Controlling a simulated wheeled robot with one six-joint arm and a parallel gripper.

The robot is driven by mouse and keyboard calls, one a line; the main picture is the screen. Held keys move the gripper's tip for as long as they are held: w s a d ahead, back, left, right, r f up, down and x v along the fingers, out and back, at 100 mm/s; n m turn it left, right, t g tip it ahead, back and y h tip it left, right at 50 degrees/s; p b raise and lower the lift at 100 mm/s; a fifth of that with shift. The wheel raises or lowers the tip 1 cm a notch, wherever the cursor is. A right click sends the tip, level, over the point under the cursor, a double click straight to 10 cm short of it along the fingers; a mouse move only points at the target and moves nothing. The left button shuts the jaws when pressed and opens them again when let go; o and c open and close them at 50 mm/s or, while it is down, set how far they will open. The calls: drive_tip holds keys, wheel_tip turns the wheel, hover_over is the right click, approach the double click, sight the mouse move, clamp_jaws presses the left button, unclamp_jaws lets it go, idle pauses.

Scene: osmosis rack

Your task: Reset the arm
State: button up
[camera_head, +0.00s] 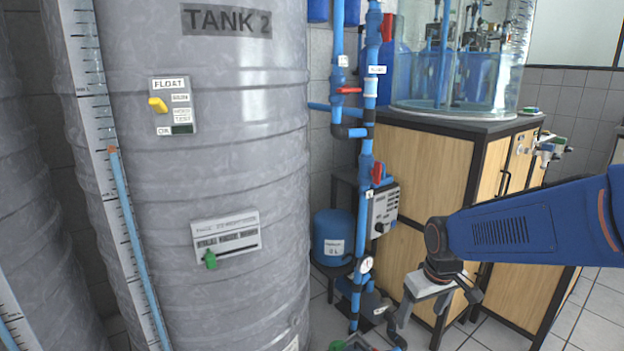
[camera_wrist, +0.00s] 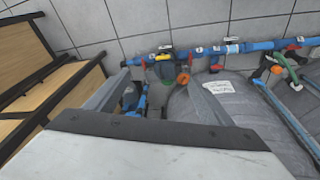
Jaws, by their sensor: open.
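My arm reaches in from the right of the head view. My gripper (camera_head: 436,312) hangs at its end, in front of the wooden cabinet and right of the blue pipes. It is open, and I see nothing between its fingers. In the wrist view my gripper (camera_wrist: 155,95) shows two grey fingers spread apart, with pipes and floor tiles beyond them. The wrist view looks over the grey tank (camera_wrist: 235,105) and a wooden cabinet (camera_wrist: 38,75).
The large grey tank 2 (camera_head: 260,120) stands left, bearing a float panel (camera_head: 173,105) with a yellow switch. Blue pipes (camera_head: 367,130) with red valves run upright beside it. The wooden cabinet (camera_head: 425,175) carries a clear vessel (camera_head: 415,85). Tiled floor (camera_head: 590,320) is free at lower right.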

drive_tip(key=s+d+r+m+t, duration=0.1)
drive_tip(key=s+r, duration=0.2)
drive_tip(key=s, duration=0.6)
drive_tip(key=s+d+r+m+t, duration=0.1)
drive_tip(key=s+r, duration=0.3)
drive_tip(key=s, duration=0.6)
drive_tip(key=shift+s+d+r+m, duration=0.2)
drive_tip(key=shift+r+m, duration=0.1)
drive_tip(key=shift+m, duration=0.5)
